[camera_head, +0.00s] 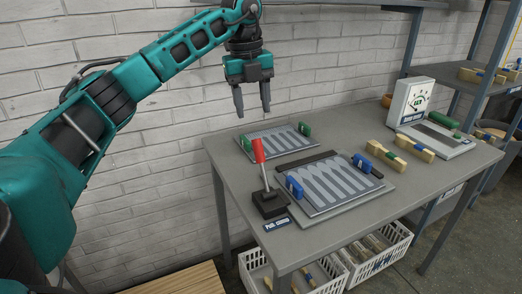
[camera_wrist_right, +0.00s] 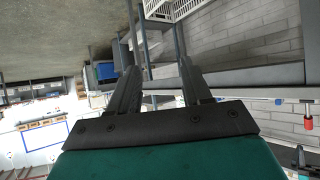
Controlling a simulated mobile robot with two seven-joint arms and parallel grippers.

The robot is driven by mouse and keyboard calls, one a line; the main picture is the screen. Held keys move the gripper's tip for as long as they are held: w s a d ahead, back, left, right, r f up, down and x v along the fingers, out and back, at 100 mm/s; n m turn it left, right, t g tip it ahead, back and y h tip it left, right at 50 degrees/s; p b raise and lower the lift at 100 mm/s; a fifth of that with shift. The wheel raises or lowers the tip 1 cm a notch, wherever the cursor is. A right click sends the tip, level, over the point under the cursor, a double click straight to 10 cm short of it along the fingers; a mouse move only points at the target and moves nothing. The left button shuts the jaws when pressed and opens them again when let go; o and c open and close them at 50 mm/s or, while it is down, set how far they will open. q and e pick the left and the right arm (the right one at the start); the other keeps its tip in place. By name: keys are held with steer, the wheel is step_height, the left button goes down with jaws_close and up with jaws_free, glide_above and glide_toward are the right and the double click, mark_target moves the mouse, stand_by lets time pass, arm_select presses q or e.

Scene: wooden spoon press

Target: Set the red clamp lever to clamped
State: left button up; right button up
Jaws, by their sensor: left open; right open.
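The red clamp lever (camera_head: 258,151) stands on a black base (camera_head: 269,203) at the near left corner of the grey table. It points up and tilts slightly to the left. A small dark label plate (camera_head: 276,224) lies in front of the base. My left gripper (camera_head: 252,113) hangs above the far left part of the table, fingers down, open and empty, above and apart from the lever. My right gripper (camera_wrist_right: 155,85) shows only in the right wrist view. It is open and empty, away from the lever.
Beside the lever lies a press plate with spoon shapes (camera_head: 329,188) and blue blocks (camera_head: 294,187). Behind it is a second plate with green handles (camera_head: 304,129). A dial scale (camera_head: 411,103) and wooden pieces stand at the right. White baskets (camera_head: 384,262) sit below the table (camera_head: 343,232).

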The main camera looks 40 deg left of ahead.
mark_target(257, 142)
arm_select(q)
steer(key=f, duration=0.4)
steer(key=f+b, duration=0.1)
steer(key=f, duration=0.3)
steer(key=w+f, duration=0.1)
steer(key=f, duration=0.3)
steer(key=shift+d+f+b, duration=0.3)
steer(key=shift+d, duration=0.1)
jaws_close()
